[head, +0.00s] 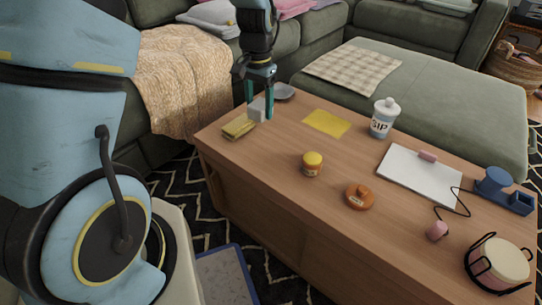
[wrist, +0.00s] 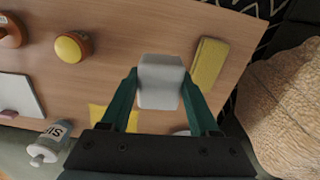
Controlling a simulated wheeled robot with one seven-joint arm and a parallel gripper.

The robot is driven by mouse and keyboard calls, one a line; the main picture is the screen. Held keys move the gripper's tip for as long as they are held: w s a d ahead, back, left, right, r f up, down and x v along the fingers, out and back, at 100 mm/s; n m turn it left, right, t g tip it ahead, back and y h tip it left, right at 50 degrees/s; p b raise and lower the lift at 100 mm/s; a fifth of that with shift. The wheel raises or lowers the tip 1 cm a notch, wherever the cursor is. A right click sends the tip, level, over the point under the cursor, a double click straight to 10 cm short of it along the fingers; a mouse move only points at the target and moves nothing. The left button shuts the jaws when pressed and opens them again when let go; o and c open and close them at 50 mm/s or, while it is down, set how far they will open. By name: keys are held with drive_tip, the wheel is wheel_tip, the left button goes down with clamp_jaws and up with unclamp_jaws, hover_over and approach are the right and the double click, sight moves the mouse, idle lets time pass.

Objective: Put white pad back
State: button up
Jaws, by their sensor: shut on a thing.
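My gripper (head: 262,113) is over the far left end of the wooden coffee table (head: 270,165). It is shut on a small white block-like pad (head: 256,109), which also shows between the two fingertips in the wrist view (wrist: 161,82). The pad is beside a yellow block with a darker band (head: 239,128), apart from it in the wrist view (wrist: 208,65). I cannot tell whether the pad touches the table. A flat yellow sheet (head: 327,123) lies to the right of the gripper.
A grey dish (head: 284,92) is just behind the gripper. The green sofa (head: 300,45) is behind.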

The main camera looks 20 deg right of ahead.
drive_tip(key=s+d+f+m, duration=0.1)
drive_tip(key=s+d, duration=0.1)
drive_tip(key=d, duration=0.1)
drive_tip(key=b, duration=0.2)
hover_over(272, 148)
wheel_tip(272, 148, down, 6)
drive_tip(key=shift+r, duration=0.25)
drive_tip(key=shift+f+b, duration=0.5)
drive_tip(key=shift+f, duration=1.55)
drive_tip(key=shift+f, duration=0.15)
drive_tip(key=o, duration=1.2)
